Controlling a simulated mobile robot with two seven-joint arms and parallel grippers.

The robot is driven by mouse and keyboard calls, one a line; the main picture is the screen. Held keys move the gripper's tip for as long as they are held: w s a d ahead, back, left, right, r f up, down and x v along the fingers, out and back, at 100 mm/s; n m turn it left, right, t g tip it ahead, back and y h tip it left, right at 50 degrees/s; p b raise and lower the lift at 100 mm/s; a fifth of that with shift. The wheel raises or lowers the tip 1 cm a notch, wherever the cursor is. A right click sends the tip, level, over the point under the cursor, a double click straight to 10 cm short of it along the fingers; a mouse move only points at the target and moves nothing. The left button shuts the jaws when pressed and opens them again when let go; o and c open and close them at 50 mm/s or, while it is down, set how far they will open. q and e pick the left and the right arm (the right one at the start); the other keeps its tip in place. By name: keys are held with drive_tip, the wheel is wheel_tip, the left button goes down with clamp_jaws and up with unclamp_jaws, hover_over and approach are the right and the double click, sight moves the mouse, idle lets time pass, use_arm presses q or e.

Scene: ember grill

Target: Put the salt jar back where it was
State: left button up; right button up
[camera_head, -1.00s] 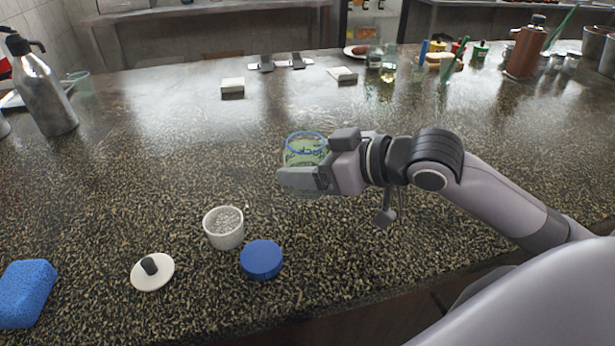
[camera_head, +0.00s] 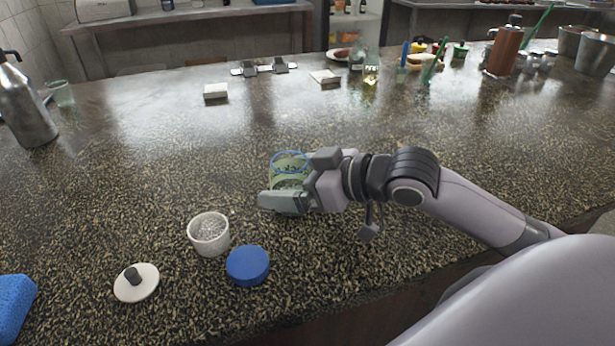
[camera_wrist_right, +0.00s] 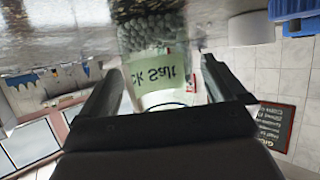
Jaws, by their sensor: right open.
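The salt jar (camera_head: 289,168) is clear glass with a pale green label and a blue ring at its rim. It is upright on the middle of the counter, its lower part hidden by my gripper. My right gripper (camera_head: 287,190) is open, with its fingers on either side of the jar. My left gripper is out of view.
A white bowl of salt (camera_head: 208,234), a blue lid (camera_head: 248,265) and a white lid with a black knob (camera_head: 136,282) lie in front and left of the jar. A blue sponge (camera_head: 14,305) is at the left edge.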

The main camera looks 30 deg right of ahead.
drive_tip(key=shift+s+d+r, duration=0.1)
drive_tip(key=shift+s+d, duration=0.05)
drive_tip(key=v, duration=0.4)
drive_tip(key=shift+s+d+b, duration=0.15)
drive_tip(key=shift+s+b, duration=0.15)
drive_tip(key=shift+s+d+r, duration=0.1)
drive_tip(key=shift+s+r, duration=0.05)
drive_tip(key=shift+s, duration=0.15)
drive_tip(key=shift+s+d+r, duration=0.1)
drive_tip(key=shift+s+r, duration=0.15)
drive_tip(key=shift+p+v, duration=1)
drive_tip(key=shift+v, duration=0.25)
drive_tip(key=shift+p+v, duration=1.55)
drive_tip(key=shift+p, duration=0.95)
